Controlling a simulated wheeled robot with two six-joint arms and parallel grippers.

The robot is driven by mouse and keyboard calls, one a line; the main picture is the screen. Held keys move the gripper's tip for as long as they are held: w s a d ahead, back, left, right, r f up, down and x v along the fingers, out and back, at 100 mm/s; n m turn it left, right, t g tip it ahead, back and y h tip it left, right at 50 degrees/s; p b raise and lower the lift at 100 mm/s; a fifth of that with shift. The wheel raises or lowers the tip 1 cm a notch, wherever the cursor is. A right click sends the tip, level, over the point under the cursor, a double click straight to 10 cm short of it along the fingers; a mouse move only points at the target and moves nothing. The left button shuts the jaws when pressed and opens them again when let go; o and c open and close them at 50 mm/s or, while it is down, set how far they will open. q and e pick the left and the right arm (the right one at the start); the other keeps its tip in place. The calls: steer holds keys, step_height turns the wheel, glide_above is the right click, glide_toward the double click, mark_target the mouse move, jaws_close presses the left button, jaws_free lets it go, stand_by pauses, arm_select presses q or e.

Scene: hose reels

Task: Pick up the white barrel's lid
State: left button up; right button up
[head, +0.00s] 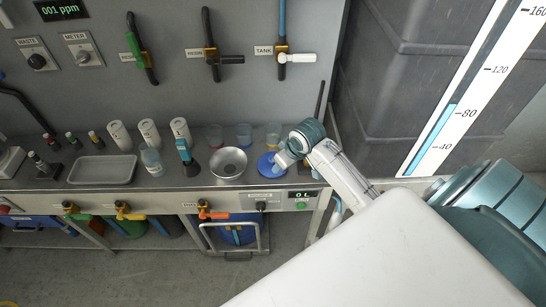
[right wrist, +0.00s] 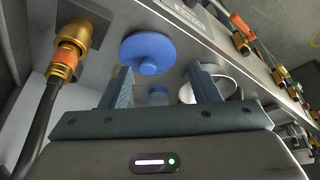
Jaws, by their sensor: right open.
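A round blue lid-like disc (head: 267,166) lies on the steel bench near its front right. In the right wrist view it is a blue disc with a round knob (right wrist: 148,50), beyond my fingertips. I cannot tell whether this is the white barrel's lid; no white barrel is clearly recognisable. My right gripper (head: 284,160) is over the bench just right of the disc and partly covers it. In the right wrist view the gripper (right wrist: 161,82) is open, with nothing between its fingers. My left gripper is out of view.
A steel bowl (head: 229,163) stands left of the disc, and small beakers (head: 244,134) stand behind it. A grey tray (head: 102,169), white cylinders and bottles fill the bench's left. Valves line the front edge. A blue barrel (head: 234,234) stands in a frame below.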

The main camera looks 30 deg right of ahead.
steer(key=w+f, duration=0.1)
steer(key=w, duration=0.1)
steer(key=w+d+f, duration=0.1)
steer(key=w, duration=0.1)
steer(key=w+d+f+p, duration=0.1)
steer(key=w, duration=0.1)
steer(key=shift+w+d, duration=0.1)
steer(key=shift+d, duration=0.05)
steer(key=p+x, duration=0.1)
steer(key=x, duration=0.1)
steer(key=p+x, duration=0.1)
steer(key=x, duration=0.2)
steer(key=shift+w+r, duration=0.15)
steer(key=shift+w, duration=0.05)
steer(key=shift+w+f, duration=0.15)
steer(key=shift+f, duration=0.2)
steer(key=c, duration=1.1)
